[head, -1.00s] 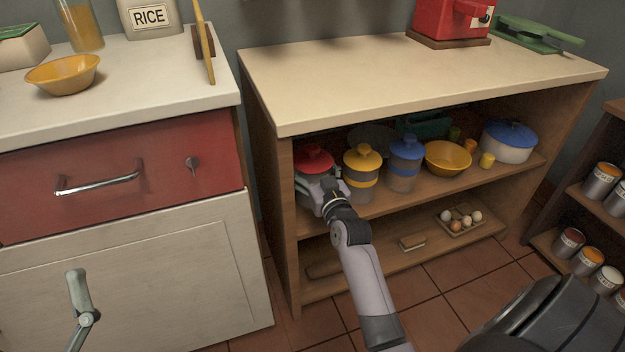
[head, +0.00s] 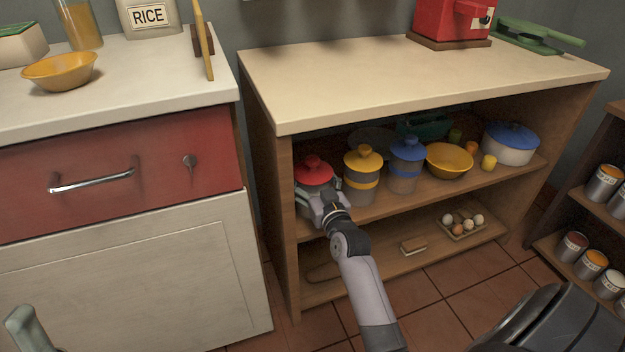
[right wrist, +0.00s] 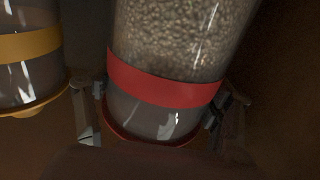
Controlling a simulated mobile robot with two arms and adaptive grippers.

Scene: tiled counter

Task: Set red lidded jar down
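The red lidded jar (head: 314,171) is at the left end of the upper shelf, inside the cabinet. Its lower body is mostly hidden behind my right gripper (head: 322,207) in the head view. In the right wrist view the clear jar (right wrist: 168,90) has a red band and pale grains inside. The fingers of my right gripper (right wrist: 160,105) are on both sides of it near the band, closed on it. The jar looks about upright. Whether its base touches the shelf is hidden. My left gripper is not in view.
A yellow-lidded jar (head: 362,172) stands close right of the red one. Beyond it are a blue-lidded jar (head: 405,165), a yellow bowl (head: 449,160) and a blue-lidded pot (head: 510,144). The cabinet's left side panel (head: 270,200) is close on the left. The countertop (head: 400,75) is overhead.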

